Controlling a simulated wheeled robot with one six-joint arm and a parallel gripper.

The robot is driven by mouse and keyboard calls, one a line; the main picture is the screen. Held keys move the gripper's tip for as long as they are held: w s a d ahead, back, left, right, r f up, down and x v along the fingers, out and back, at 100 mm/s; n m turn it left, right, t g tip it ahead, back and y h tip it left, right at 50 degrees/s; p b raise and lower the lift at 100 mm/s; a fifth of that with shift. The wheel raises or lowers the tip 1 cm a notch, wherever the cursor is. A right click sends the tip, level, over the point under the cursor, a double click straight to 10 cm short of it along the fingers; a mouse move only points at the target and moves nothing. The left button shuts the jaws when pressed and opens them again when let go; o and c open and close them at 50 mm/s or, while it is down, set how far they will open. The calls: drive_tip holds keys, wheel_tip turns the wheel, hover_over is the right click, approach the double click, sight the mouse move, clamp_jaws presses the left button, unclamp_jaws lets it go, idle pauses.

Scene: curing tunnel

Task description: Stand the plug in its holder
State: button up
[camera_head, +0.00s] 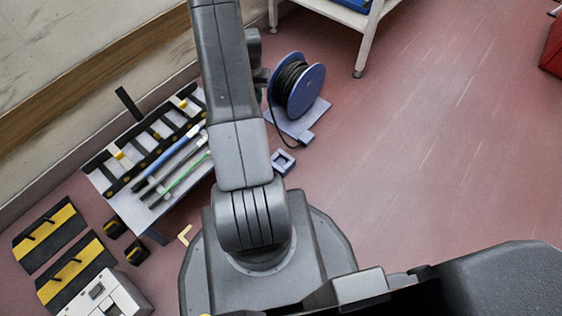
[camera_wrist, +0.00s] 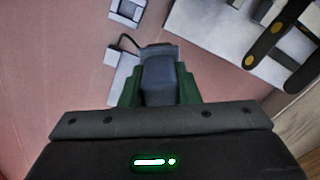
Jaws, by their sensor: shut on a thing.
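In the wrist view my gripper (camera_wrist: 160,92) has its green fingers shut on a dark blue-grey block, which I take for the plug (camera_wrist: 158,78). It is held off the floor; its lower end is hidden. A small square blue-grey frame with an opening, apparently the holder (camera_head: 283,161), lies on the floor right of my arm. The holder also shows at the top of the wrist view (camera_wrist: 127,10), apart from the plug. In the head view my arm hides most of the gripper and the plug.
A blue reel (camera_head: 299,86) of black cable stands on a plate (camera_head: 318,108) close to my arm. A rack (camera_head: 130,205) with rods lies to the left, beside black-yellow blocks (camera_head: 75,270). A white table (camera_head: 362,45) stands at the back.

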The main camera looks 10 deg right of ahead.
drive_tip(key=shift+s+d+f+m+b, duration=0.9)
drive_tip(key=shift+s+d+f, duration=0.35)
drive_tip(key=shift+f, duration=4.1)
drive_tip(key=shift+s+d+f+m+b, duration=0.75)
drive_tip(key=shift+s+d+f+m, duration=0.5)
drive_tip(key=shift+f, duration=4.1)
drive_tip(key=shift+s+d+f+m+b, duration=0.9)
drive_tip(key=shift+d+f, duration=0.55)
drive_tip(key=shift+f, duration=3.9)
drive_tip(key=shift+f, duration=0.25)
drive_tip(key=o, duration=1.1)
drive_tip(key=shift+r, duration=0.1)
